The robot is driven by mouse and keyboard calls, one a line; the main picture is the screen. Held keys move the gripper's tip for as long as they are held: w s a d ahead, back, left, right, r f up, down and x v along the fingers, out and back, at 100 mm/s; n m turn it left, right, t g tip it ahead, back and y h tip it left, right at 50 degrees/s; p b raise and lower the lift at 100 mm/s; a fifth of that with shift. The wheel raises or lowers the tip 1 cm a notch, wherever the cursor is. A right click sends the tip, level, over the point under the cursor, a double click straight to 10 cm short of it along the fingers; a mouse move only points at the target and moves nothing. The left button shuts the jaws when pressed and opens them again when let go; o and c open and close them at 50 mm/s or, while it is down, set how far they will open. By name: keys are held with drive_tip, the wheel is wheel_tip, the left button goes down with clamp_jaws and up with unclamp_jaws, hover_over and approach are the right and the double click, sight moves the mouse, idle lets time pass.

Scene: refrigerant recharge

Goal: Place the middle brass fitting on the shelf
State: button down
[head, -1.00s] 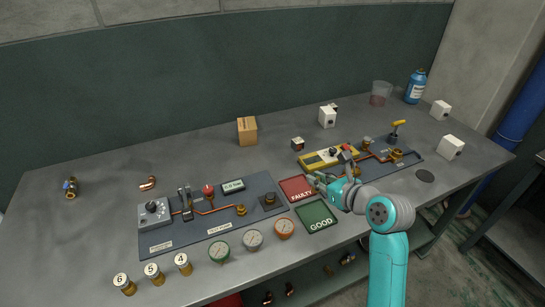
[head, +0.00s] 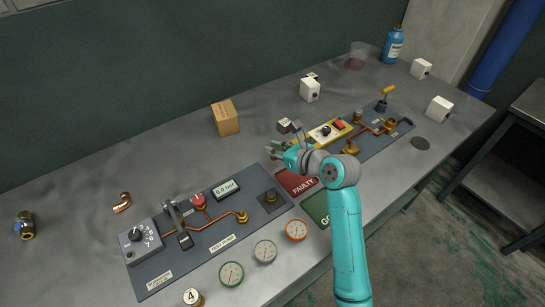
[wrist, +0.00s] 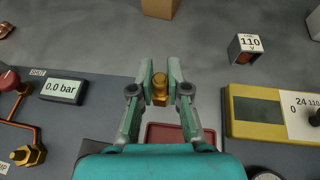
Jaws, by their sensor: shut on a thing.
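My gripper (wrist: 160,74) is shut on a brass fitting (wrist: 160,92) in the wrist view, held upright between its two fingers. In the head view my gripper (head: 274,150) is above the table, behind the red FAULTY mat (head: 296,182); the held fitting is hard to make out there. Other brass fittings sit on the right-hand board (head: 350,147) and at the test port (head: 242,217). I cannot tell from these frames which fitting is the middle one.
A green GOOD mat (head: 316,209), partly behind my arm, and several gauges (head: 265,251) lie near the front edge. A cardboard box (head: 225,117) stands behind my gripper. A yellow meter (head: 327,133) is to its right. The back-left tabletop is clear.

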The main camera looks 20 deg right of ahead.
sight(275, 159)
drive_tip(key=shift+f, duration=2.45)
drive_tip(key=shift+f, duration=0.1)
drive_tip(key=c, duration=1.2)
unclamp_jaws()
drive_tip(key=shift+o, duration=0.2)
